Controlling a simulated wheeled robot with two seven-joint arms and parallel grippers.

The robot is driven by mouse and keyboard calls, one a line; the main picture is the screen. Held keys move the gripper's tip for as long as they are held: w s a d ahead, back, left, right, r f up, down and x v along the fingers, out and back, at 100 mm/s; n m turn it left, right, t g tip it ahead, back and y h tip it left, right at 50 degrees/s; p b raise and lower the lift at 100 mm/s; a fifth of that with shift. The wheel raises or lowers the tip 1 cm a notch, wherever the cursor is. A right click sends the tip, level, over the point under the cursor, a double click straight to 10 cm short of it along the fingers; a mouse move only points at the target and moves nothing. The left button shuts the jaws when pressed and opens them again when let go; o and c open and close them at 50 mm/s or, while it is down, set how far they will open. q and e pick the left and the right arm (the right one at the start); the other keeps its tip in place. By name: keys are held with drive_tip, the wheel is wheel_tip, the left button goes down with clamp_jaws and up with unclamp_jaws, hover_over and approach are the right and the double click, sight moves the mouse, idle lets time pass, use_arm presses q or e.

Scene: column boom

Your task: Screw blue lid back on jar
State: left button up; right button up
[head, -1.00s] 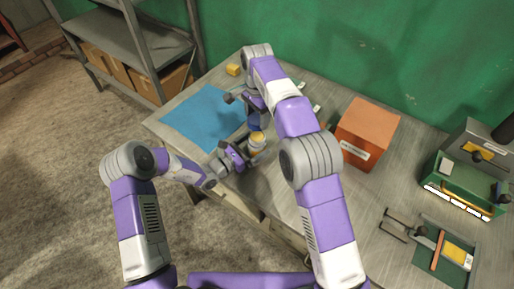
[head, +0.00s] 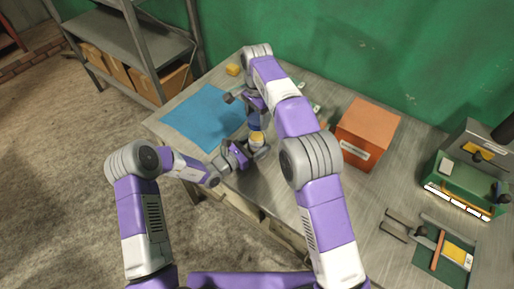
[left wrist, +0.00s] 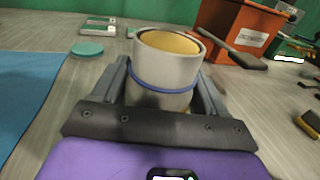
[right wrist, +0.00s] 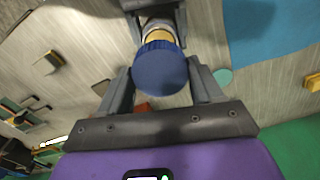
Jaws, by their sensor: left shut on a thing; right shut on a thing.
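The jar (left wrist: 165,78) is pale grey with a blue band and an open mouth showing yellow inside. My left gripper (head: 252,151) is shut around its sides, and the jar stands between the fingers in the left wrist view. The round, ridged blue lid (right wrist: 160,69) is between the fingers of my right gripper (right wrist: 160,82), which is shut on it. In the head view the lid (head: 254,125) is just above the jar (head: 257,140). The left wrist view shows no lid on the mouth. The right wrist view hides the size of the gap.
A blue mat (head: 203,117) covers the table's left part. An orange box (head: 367,133) stands right of my right arm. A teal disc (left wrist: 87,48) lies beyond the jar. A green toolbox (head: 462,184) and a tray (head: 441,254) are farther right.

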hover_over(257, 136)
drive_tip(key=shift+f, duration=2.45)
drive_tip(key=shift+f, duration=0.15)
drive_tip(key=shift+f, duration=0.75)
drive_tip(key=shift+f, duration=0.6)
